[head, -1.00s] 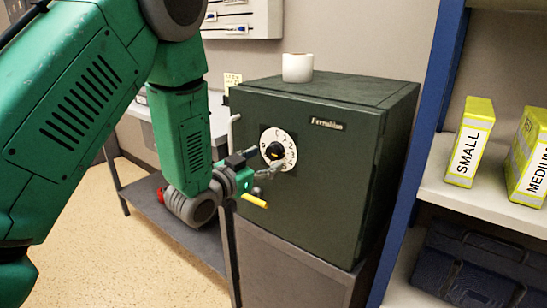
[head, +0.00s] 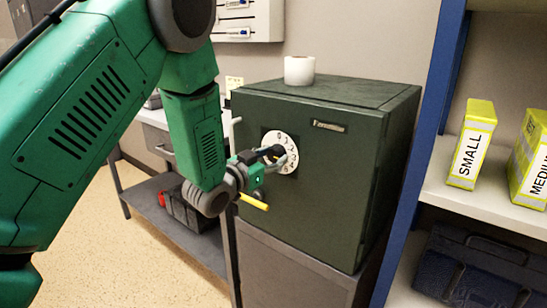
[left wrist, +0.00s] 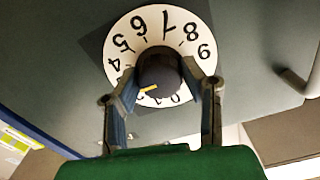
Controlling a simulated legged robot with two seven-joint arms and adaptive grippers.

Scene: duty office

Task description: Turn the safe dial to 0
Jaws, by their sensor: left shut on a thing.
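The dark green safe (head: 330,190) stands with its front towards me. My left gripper (head: 275,155) is at the dial. In the left wrist view its two fingers (left wrist: 165,92) are closed around the dark knob (left wrist: 159,68) at the dial's centre. A yellow pointer mark (left wrist: 148,89) on the knob points to the lower left there; the number beside it is covered. The 0 is partly visible near the right finger. My right gripper is not in view.
A white roll (head: 299,70) stands on the safe. A grey handle (left wrist: 296,82) is right of the dial in the left wrist view. A blue-framed shelf (head: 425,150) with yellow-white boxes (head: 470,145) stands at right.

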